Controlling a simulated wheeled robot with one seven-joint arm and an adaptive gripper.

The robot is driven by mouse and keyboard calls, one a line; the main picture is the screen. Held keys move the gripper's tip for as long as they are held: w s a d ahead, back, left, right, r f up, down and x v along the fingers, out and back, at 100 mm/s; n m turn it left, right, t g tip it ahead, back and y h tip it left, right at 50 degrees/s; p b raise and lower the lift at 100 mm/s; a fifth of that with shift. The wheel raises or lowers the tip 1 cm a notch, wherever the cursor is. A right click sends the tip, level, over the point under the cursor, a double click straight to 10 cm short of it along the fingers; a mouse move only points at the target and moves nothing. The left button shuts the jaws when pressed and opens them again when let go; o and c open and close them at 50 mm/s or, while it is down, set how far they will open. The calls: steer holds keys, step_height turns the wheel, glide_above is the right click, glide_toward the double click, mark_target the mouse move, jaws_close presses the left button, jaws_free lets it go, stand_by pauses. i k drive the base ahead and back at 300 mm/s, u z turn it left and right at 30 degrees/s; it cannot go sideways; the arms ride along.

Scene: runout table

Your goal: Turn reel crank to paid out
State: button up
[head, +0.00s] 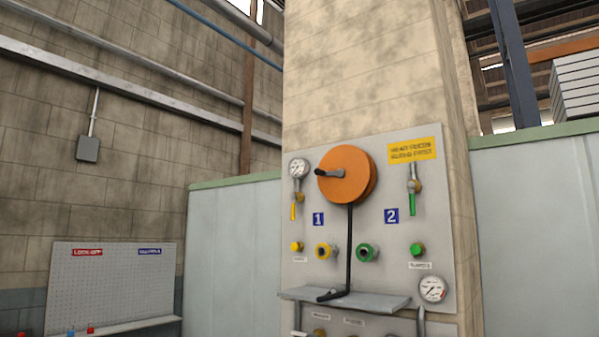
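An orange reel (348,177) is mounted on the upper part of a grey panel on a stone-block pillar. Its dark crank handle (328,172) sticks out on the left side of the reel's face. A black hose or cable (350,245) hangs straight down from the reel to a small grey shelf (345,299). Its dark end piece (331,295) lies at the shelf. No markings for the reel's position can be read. My gripper is not in view.
The panel (380,160) holds gauges (432,289), yellow and green levers, buttons and couplings around the reel, with blue signs 1 (318,219) and 2 (391,216). A pegboard (110,275) with a ledge stands at lower left. Pale green partitions (235,240) flank the pillar.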

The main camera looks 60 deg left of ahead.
mark_target(339, 173)
steer(key=u, duration=1.35)
